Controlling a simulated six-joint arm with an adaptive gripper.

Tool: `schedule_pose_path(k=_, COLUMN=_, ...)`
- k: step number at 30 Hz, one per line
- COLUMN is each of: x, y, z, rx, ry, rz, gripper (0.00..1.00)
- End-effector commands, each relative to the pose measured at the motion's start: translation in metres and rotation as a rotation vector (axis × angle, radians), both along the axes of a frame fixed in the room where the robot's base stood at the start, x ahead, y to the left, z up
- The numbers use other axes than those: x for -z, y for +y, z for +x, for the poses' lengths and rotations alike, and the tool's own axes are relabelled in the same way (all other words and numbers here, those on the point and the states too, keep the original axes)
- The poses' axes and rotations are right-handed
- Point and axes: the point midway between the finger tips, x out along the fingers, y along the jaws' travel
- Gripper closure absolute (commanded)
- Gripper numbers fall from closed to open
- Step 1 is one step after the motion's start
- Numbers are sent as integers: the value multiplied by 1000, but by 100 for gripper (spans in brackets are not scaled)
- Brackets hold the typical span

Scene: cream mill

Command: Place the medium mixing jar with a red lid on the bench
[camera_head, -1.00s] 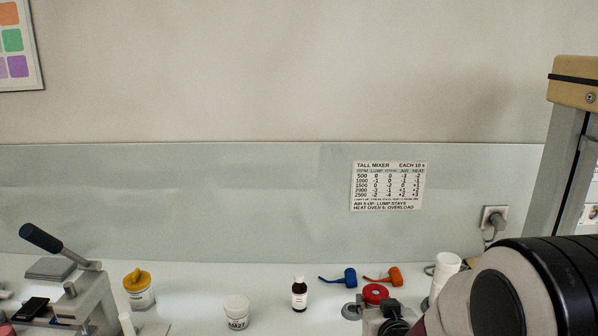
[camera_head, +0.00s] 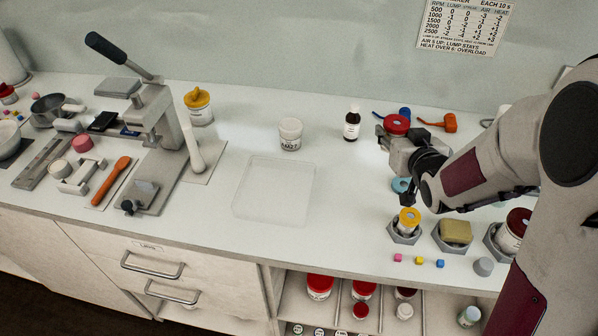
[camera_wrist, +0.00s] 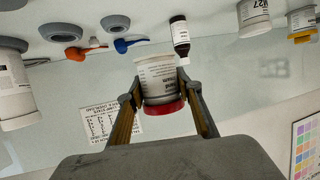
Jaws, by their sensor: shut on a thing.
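A white jar with a red lid (camera_head: 397,125) is held by my gripper (camera_head: 392,143) at the right of the bench (camera_head: 340,195). The wrist view is inverted and shows the jar (camera_wrist: 158,78) between both fingers of my gripper (camera_wrist: 160,90), its red lid toward the bottom of that picture, so it looks upright. The jar appears raised above the bench. My gripper hides part of its body in the head view.
A dark dropper bottle (camera_head: 352,123) and a white jar (camera_head: 290,133) stand left of my gripper. A clear square mat (camera_head: 275,190) lies empty mid-bench. Blue (camera_head: 404,113) and orange (camera_head: 440,122) tools lie behind. A yellow-lidded jar (camera_head: 408,221) sits in a holder in front.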

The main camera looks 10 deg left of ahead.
Motion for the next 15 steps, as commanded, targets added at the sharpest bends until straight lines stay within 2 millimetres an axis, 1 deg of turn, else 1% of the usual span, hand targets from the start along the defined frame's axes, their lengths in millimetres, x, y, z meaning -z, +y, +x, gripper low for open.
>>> schedule_pose_path(k=1, x=-1, y=8, z=-1, rx=-28, ry=-2, rz=-1, gripper=87)
schedule_pose_path(k=6, x=-3, y=34, z=-6, rx=-125, ry=-3, rz=-2, gripper=87)
schedule_pose_path(k=15, x=-4, y=75, z=-21, rx=-292, ry=-6, rz=1, gripper=87)
